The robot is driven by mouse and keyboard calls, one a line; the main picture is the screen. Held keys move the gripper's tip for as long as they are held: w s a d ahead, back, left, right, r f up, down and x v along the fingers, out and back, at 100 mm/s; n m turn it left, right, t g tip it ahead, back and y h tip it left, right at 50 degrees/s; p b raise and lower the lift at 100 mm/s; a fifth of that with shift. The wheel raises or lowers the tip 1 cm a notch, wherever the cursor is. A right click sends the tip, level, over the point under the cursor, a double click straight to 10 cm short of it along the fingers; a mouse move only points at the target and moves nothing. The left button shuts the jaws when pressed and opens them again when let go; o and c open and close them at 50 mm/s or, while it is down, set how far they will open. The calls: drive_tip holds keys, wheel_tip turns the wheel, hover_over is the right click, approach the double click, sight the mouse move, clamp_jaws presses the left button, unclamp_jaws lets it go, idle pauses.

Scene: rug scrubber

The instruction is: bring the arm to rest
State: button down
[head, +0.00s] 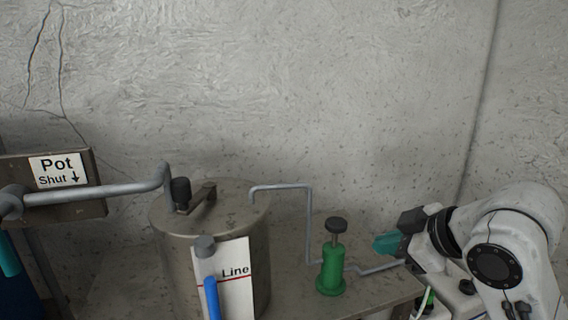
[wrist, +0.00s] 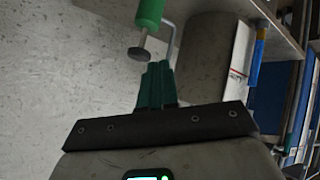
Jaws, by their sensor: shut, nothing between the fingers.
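My gripper (head: 385,243) is at the right of the head view, with teal fingers pointing left toward a green valve. In the wrist view my gripper (wrist: 157,72) shows its teal fingers together, with nothing between them. The green valve (head: 331,270) with a dark round knob stands upright on the bench; it also shows in the wrist view (wrist: 149,14). In the head view a gap shows between the fingertips and the valve. My white arm fills the lower right corner of the head view.
A metal pot (head: 176,245) with a lidded top stands on the bench (head: 385,290). A "Line" gauge (head: 236,285) with a blue tube is in front of it. A grey pipe lever (head: 100,193) beside a "Pot Shut" sign (head: 57,170) is at left. A cracked wall (head: 300,90) stands behind.

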drive_tip(key=s+f+m+g+h, duration=0.1)
drive_tip(key=s+f+m, duration=0.4)
drive_tip(key=f, duration=0.6)
drive_tip(key=s+f+m+g+h, duration=0.1)
drive_tip(key=s+f+m, duration=0.2)
drive_tip(key=s+f, duration=0.7)
drive_tip(key=s+d+f+m+g+h, duration=0.2)
drive_tip(key=s+d+f, duration=0.2)
drive_tip(key=s+f, duration=0.3)
drive_tip(key=s+d+f+m+g+h, duration=0.1)
drive_tip(key=s+d+f, duration=0.4)
drive_tip(key=s, duration=0.9)
wheel_tip(320, 180, down, 4)
drive_tip(key=m+g, duration=0.1)
drive_tip(key=g, duration=0.1)
drive_tip(key=shift+s+d+r+m+g+h, duration=0.2)
drive_tip(key=shift+s+m+g+h, duration=0.1)
drive_tip(key=shift+s+h, duration=0.1)
drive_tip(key=c, duration=1.9)
unclamp_jaws()
drive_tip(key=shift+a, duration=0.1)
